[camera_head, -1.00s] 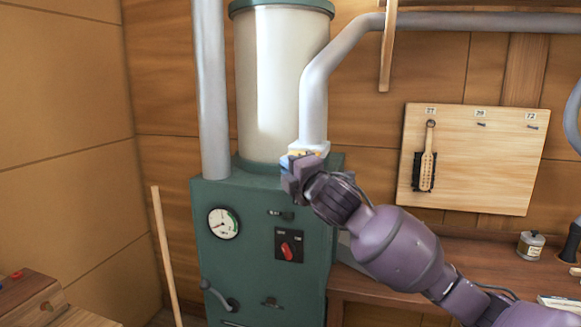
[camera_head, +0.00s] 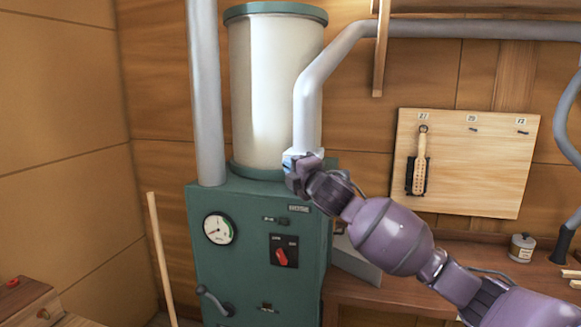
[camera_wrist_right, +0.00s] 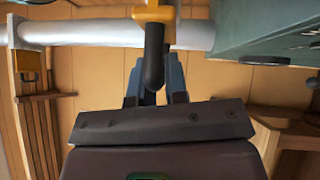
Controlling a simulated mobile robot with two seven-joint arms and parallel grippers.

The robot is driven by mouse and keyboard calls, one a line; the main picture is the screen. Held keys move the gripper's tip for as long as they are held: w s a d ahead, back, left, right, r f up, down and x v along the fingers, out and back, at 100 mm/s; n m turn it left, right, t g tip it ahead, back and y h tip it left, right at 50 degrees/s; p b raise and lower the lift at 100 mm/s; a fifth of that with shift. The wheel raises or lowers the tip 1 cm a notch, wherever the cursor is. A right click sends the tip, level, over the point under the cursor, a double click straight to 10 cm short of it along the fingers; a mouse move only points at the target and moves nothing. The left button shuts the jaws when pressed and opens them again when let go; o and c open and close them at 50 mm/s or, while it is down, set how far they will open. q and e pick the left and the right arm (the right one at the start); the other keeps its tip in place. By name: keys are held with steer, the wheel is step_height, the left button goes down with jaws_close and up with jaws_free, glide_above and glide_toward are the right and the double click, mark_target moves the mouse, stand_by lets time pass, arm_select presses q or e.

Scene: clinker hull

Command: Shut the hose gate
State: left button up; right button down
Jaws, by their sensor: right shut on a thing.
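The grey hose pipe (camera_head: 306,110) comes down onto the right side of the green machine top. At its foot is the hose gate, mostly hidden behind my right gripper (camera_head: 298,168) in the head view. In the right wrist view the gate shows as an orange-yellow bracket (camera_wrist_right: 153,13) across the pipe with a dark rounded handle (camera_wrist_right: 154,55). My right gripper's blue fingers (camera_wrist_right: 156,82) are shut on this handle, one on each side. How far the gate is open cannot be told. My left gripper is not in view.
The green cabinet (camera_head: 240,265) carries a gauge (camera_head: 219,229), a red switch (camera_head: 282,257) and a crank. A second pipe (camera_head: 205,100) and a cream cylinder (camera_head: 275,90) stand beside the hose pipe. A tool board (camera_head: 465,165) hangs at right above a bench with a small jar (camera_head: 522,247).

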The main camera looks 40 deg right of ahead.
steer(key=shift+d+r, duration=0.15)
steer(key=shift+r, duration=0.05)
steer(key=c, duration=1.6)
jaws_free()
steer(key=o, duration=0.4)
steer(key=shift+w+f, duration=0.1)
steer(key=shift+f, duration=0.05)
steer(key=shift+o, duration=0.2)
steer(key=shift+s+f, duration=0.15)
steer(key=shift+s, duration=0.1)
steer(key=s+f+b, duration=0.1)
steer(key=s, duration=0.9)
steer(key=shift+a, duration=0.4)
